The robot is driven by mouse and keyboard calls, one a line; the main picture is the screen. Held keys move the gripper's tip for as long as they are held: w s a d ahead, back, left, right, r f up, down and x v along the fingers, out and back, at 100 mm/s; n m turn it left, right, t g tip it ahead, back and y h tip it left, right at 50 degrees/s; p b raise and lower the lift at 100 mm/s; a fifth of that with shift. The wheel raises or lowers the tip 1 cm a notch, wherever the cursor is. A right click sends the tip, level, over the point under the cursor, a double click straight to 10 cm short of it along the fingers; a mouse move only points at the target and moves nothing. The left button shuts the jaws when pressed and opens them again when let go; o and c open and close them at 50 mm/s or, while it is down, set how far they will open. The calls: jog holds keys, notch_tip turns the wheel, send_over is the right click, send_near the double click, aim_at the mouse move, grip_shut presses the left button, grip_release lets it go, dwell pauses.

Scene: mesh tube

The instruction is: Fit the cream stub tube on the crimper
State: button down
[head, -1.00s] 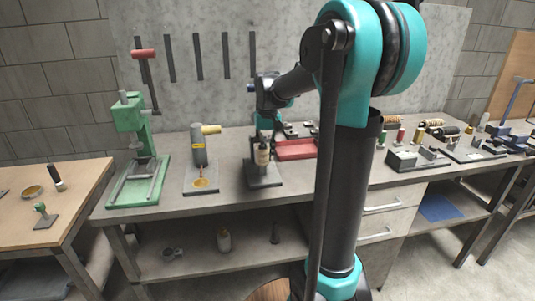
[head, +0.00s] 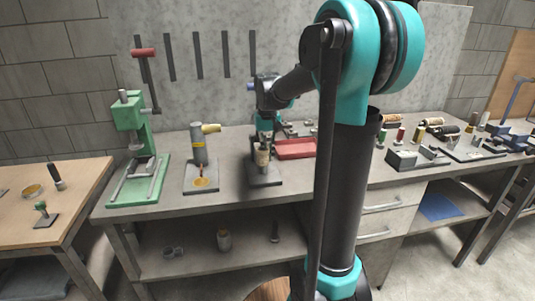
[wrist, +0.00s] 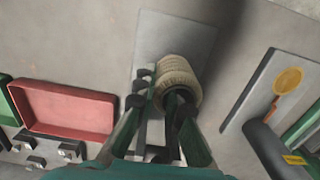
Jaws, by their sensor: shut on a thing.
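The cream stub tube (head: 262,157) stands roughly upright at my gripper (head: 264,140), over a dark grey base plate (head: 266,178) on the bench. In the wrist view the ribbed cream tube (wrist: 178,72) shows at the fingertips of my gripper (wrist: 170,98), which is shut on it. The plate (wrist: 160,30) lies beneath and behind it. This plate may be the crimper's base, but I cannot tell. The tube's lower end and what it meets are hidden, so contact cannot be told.
A green press (head: 128,118) stands farther left. A red tray (head: 296,149) lies just right of my gripper. Small parts and fixtures fill the bench's right side.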

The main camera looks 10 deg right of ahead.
jog(key=shift+f, duration=0.55)
dwell(1.3)
jog(key=c, duration=1.5)
grip_release()
jog(key=shift+c, duration=0.2)
jog(key=shift+r, duration=0.1)
